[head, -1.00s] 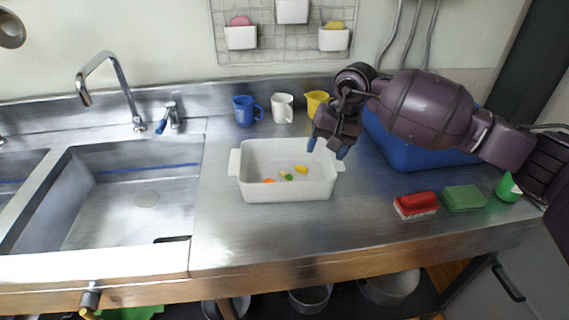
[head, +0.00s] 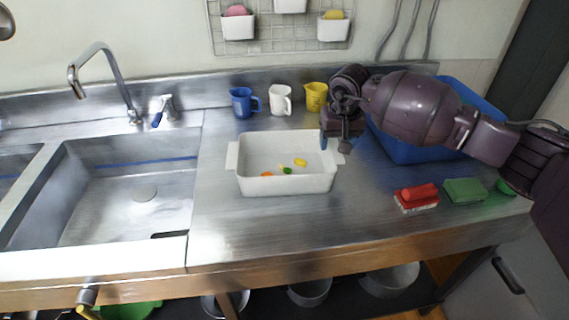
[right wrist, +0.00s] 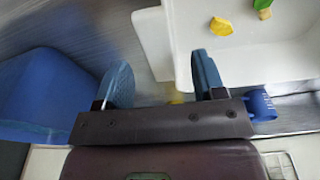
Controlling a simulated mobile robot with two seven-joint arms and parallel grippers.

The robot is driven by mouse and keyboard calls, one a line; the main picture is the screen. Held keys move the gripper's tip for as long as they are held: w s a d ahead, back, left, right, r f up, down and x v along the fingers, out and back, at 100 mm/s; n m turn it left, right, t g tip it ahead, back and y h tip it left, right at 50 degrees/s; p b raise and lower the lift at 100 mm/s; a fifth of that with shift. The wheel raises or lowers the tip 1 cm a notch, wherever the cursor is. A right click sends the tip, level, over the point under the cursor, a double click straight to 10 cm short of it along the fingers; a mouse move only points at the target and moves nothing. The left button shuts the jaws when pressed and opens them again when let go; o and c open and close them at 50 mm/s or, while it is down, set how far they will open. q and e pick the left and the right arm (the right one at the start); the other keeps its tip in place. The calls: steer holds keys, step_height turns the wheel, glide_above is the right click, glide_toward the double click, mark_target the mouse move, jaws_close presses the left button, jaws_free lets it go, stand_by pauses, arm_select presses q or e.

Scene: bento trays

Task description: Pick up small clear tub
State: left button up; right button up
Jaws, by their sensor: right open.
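I cannot make out a small clear tub in either view. My right gripper (head: 339,145) is open and empty in the head view, above the counter between the white dish's right end and the blue bin. Its two blue fingers also show in the right wrist view (right wrist: 161,78), with nothing between them but blurred counter and part of the dish's edge. The white dish (head: 285,188) holds several small yellow, orange and green pieces. It also shows at the upper right of the right wrist view (right wrist: 275,62). My left gripper is not in view.
A blue bin (head: 405,150) stands behind my right arm. A blue mug (head: 242,103), a white mug (head: 280,100) and a yellow cup (head: 315,96) stand along the back. A red brush (head: 417,196) and green sponge (head: 465,190) lie front right. The front counter is clear.

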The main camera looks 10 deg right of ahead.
mark_target(335, 149)
steer(key=f, duration=0.3)
steer(key=shift+w+f, duration=0.3)
steer(key=shift+w, duration=0.1)
steer(key=shift+c, duration=0.3)
steer(key=c, duration=1)
steer(key=shift+r, duration=0.1)
